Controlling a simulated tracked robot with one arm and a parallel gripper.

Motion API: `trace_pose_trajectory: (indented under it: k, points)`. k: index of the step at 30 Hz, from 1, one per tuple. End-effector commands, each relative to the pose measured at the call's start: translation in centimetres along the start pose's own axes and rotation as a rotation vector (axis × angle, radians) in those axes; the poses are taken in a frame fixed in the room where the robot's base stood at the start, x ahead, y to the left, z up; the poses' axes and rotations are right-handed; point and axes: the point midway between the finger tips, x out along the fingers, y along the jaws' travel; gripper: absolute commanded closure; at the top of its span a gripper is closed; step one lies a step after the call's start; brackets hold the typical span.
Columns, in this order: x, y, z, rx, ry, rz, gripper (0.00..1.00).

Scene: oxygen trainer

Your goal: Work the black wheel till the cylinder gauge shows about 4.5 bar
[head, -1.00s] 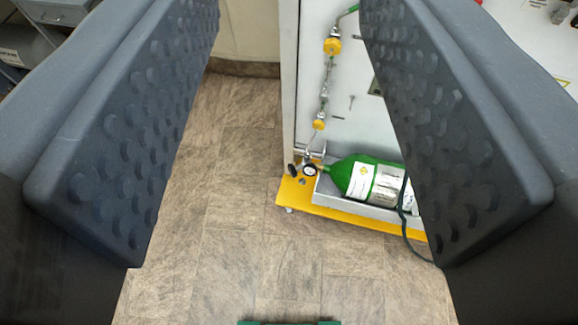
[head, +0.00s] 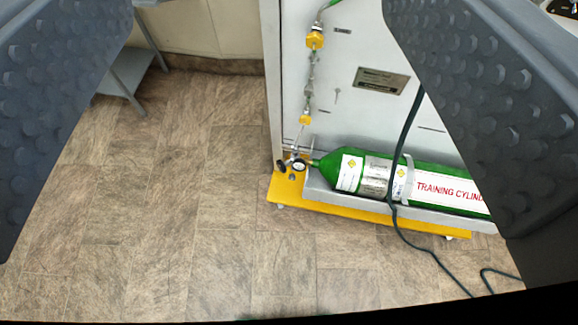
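My gripper (head: 255,110) is open and empty, its two dark padded fingers wide apart at the left and right of the head view. Between and beyond them, the green training cylinder (head: 427,170) lies on its side in a grey tray on a yellow base. At its left neck end is the small round cylinder gauge (head: 299,165); its reading is too small to make out. A small black wheel (head: 281,166) sits just left of the gauge. My fingers are well short of it and touch nothing. The cylinder's right end is hidden by the right finger.
A light grey panel (head: 365,125) stands behind the cylinder, with yellow fittings (head: 314,40) on a pipe up its left side. A dark green hose (head: 405,135) hangs across the cylinder onto the floor. A grey stand (head: 128,75) is upper left. The tiled floor (head: 190,200) in front is clear.

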Motion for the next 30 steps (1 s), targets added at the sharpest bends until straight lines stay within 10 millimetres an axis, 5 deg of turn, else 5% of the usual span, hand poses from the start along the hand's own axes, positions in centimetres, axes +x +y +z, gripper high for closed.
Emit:
trace_pose_trajectory:
  k: [5, 16, 23, 30]
  points:
    - [2.4, -1.2, 0.4, 0.051, 0.006, -0.044, 0.33]
    - [16.9, -8.4, 5.0, 0.451, 0.013, -0.247, 0.33]
    - [25.6, -12.4, 10.4, 0.732, -0.005, -0.290, 0.33]
    - [34.0, -15.7, 18.6, 1.007, -0.022, -0.254, 0.33]
